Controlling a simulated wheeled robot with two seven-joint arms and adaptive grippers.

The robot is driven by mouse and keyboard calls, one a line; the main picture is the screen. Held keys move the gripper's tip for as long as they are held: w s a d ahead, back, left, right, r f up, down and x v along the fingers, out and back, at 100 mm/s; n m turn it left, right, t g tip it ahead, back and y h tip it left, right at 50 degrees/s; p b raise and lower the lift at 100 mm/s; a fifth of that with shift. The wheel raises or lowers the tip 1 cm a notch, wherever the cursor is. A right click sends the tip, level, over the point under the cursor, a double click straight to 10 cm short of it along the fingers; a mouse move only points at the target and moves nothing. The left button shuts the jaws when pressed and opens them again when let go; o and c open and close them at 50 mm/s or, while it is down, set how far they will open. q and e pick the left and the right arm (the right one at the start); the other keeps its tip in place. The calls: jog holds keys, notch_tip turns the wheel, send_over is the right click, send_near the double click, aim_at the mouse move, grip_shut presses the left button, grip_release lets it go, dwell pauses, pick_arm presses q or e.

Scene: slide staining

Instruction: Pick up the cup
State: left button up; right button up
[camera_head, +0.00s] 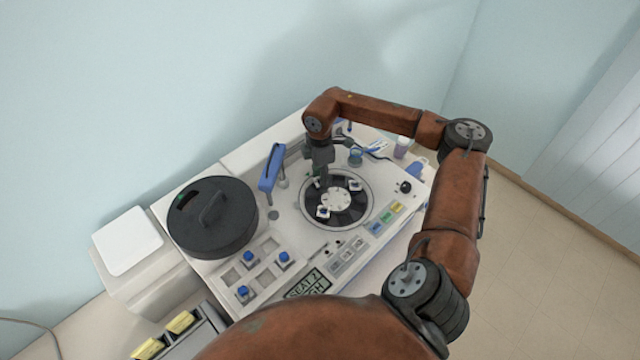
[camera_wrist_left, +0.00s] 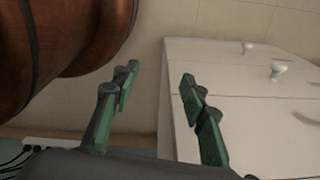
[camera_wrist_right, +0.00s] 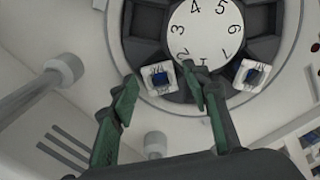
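My right gripper (camera_head: 319,182) points down over the rotor's back-left part. In the right wrist view the open right gripper (camera_wrist_right: 160,77) has one such cup (camera_wrist_right: 160,79) seen between its fingertips; contact cannot be told. Another cup (camera_wrist_right: 251,74) is right of the fingers, beside the numbered hub (camera_wrist_right: 205,30). My left gripper (camera_wrist_left: 158,85) is open and empty.
Several more blue-topped pieces stand in a rack (camera_head: 265,275) at front left. A round black lid (camera_head: 212,225) lies left of the rotor, and a blue handle (camera_head: 271,168) rises behind. A white cabinet (camera_wrist_left: 245,105) stands beyond my left gripper.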

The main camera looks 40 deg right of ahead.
jog(key=c, duration=0.8)
jog(key=shift+r, duration=0.15)
